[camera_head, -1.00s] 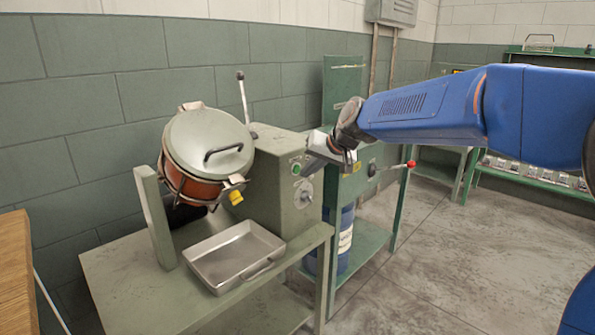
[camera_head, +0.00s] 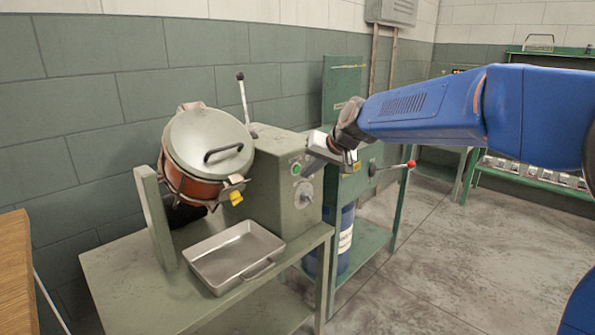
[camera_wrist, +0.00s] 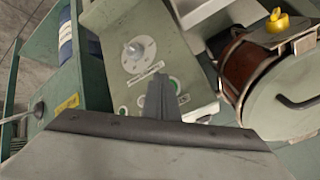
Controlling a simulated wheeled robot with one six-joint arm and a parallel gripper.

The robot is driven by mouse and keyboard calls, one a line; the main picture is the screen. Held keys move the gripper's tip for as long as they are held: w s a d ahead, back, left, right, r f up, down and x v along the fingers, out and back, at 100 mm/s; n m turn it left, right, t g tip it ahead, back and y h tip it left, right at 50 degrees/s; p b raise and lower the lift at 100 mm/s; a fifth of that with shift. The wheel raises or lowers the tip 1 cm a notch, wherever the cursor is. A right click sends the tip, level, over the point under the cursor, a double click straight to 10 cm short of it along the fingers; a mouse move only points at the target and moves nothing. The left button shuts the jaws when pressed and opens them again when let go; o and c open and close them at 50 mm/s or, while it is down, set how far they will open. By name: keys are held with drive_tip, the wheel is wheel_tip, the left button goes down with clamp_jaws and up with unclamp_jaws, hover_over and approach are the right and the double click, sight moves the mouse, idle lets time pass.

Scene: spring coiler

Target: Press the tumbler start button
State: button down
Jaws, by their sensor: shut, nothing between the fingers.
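The tumbler (camera_head: 207,155) is a drum with a green-grey lid and a reddish-brown body, tilted on its stand. Its grey-green control box (camera_head: 280,180) stands to the right of the drum. A green button (camera_head: 296,169) shows on the box face, above a round dial (camera_head: 303,195). In the wrist view the dial (camera_wrist: 138,52) is at the upper middle, and a green-ringed button (camera_wrist: 174,85) lies just right of my fingertips. My gripper (camera_head: 306,172) is shut and empty, its tip close to the button. I cannot tell whether it touches the panel.
A metal tray (camera_head: 235,257) sits on the green table (camera_head: 125,285) below the drum. An upright lever (camera_head: 243,98) rises behind the box. A red-knobbed lever (camera_head: 410,164) and a blue drum (camera_head: 345,238) are to the right. Floor at the right is open.

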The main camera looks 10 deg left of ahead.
drive_tip(key=shift+w+a, duration=0.1)
drive_tip(key=shift+a, duration=0.05)
drive_tip(key=shift+w+a, duration=0.15)
drive_tip(key=shift+a, duration=0.05)
idle(0.3)
